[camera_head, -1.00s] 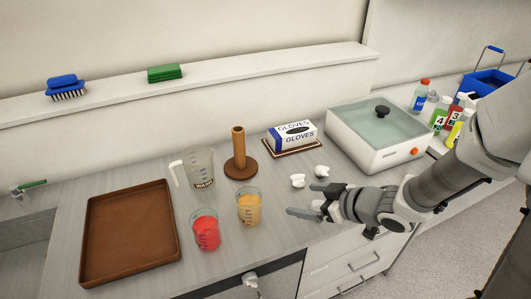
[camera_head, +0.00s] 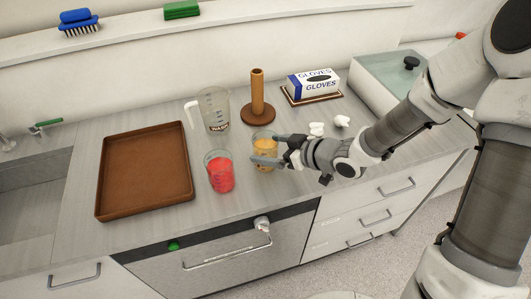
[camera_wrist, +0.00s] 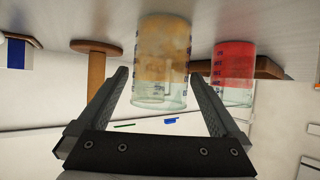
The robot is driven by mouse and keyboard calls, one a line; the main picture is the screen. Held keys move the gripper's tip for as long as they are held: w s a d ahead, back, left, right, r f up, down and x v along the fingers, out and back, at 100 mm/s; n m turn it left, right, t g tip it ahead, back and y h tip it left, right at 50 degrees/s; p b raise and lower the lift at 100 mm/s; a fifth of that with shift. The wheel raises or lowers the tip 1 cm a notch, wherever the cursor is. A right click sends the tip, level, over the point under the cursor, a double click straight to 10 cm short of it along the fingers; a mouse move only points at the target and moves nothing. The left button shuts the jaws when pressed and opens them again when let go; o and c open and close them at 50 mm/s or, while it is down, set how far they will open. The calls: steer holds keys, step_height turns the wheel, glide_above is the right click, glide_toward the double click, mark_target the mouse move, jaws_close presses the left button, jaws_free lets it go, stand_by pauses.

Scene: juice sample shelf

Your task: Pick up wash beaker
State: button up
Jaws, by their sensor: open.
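The wash beaker (camera_head: 215,112), a clear jug with a white handle and a dark "WASH" label, stands upright on the counter behind two smaller beakers. My gripper (camera_head: 266,150) is open in front of it and to its right, with its fingers at the beaker of orange liquid (camera_head: 263,155). In the wrist view that orange beaker (camera_wrist: 162,60) shows between the spread fingers of my gripper (camera_wrist: 165,90); I cannot tell whether they touch it. The wash beaker is not clearly visible in the wrist view.
A beaker of red liquid (camera_head: 220,175) stands left of the orange one. A brown tray (camera_head: 102,190) lies at the left. A wooden post (camera_head: 257,92) stands behind, near a glove box (camera_head: 313,84). White pieces (camera_head: 341,121) lie at the right.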

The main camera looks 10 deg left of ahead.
mark_target(262, 136)
steer(key=b+x, duration=0.1)
steer(key=x, duration=0.4)
steer(key=shift+f, duration=0.3)
steer(key=c, duration=1.5)
steer(key=shift+r, duration=0.75)
steer(key=shift+c, duration=0.2)
step_height(262, 136, up, 3)
steer(key=shift+r+p, duration=0.1)
steer(key=shift+p, duration=0.65)
steer(key=s+d+r+p, duration=0.3)
steer(key=s+d+r, duration=0.4)
steer(key=s+d, duration=0.1)
steer(key=shift+d+r, duration=0.25)
steer(key=shift+r, duration=0.05)
